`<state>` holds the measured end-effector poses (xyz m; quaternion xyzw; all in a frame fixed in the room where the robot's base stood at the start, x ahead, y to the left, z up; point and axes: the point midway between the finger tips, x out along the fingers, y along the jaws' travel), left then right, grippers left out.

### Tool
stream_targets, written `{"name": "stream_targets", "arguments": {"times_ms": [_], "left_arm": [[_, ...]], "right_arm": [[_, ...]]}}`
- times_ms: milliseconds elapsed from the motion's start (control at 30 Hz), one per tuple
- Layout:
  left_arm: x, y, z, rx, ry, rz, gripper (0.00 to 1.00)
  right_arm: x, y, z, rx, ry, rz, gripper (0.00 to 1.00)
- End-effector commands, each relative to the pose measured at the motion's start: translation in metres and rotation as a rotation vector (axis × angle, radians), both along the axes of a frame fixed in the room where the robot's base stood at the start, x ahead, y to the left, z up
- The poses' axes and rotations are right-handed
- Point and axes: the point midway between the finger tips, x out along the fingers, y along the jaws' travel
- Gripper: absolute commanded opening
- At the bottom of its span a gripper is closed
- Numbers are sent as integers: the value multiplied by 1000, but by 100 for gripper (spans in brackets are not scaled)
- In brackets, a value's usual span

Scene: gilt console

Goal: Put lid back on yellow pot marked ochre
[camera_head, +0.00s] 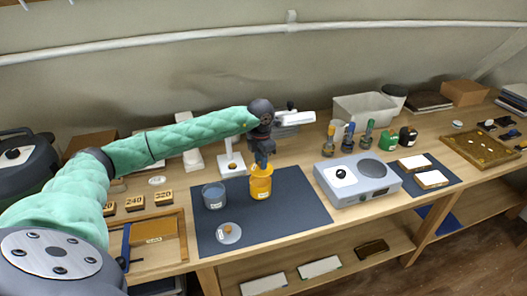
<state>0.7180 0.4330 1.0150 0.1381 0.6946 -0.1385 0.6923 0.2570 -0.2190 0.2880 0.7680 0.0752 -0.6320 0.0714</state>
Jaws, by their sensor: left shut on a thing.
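The yellow pot (261,187) stands upright at the middle of the dark mat (300,208), with a small pale label on its front. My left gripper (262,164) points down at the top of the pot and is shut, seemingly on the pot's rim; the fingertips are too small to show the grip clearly. A clear round lid with an orange-brown knob (229,232) lies flat near the mat's front left, apart from the pot. My right gripper is not in view.
A grey device (357,181) stands to the right. A wooden tray (156,238) lies at the left. The mat's front right is clear.

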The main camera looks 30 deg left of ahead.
Motion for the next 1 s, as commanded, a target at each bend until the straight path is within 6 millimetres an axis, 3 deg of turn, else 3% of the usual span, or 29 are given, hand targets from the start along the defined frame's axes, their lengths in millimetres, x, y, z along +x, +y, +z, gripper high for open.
{"name": "stream_targets", "arguments": {"times_ms": [267,800,1000], "left_arm": [[2,10,2,0,-1,109,2],[2,9,-38,0,-1,107,2],[2,9,-48,0,-2,107,2]], "right_arm": [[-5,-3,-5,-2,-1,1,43],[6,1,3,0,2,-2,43],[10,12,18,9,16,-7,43]]}}
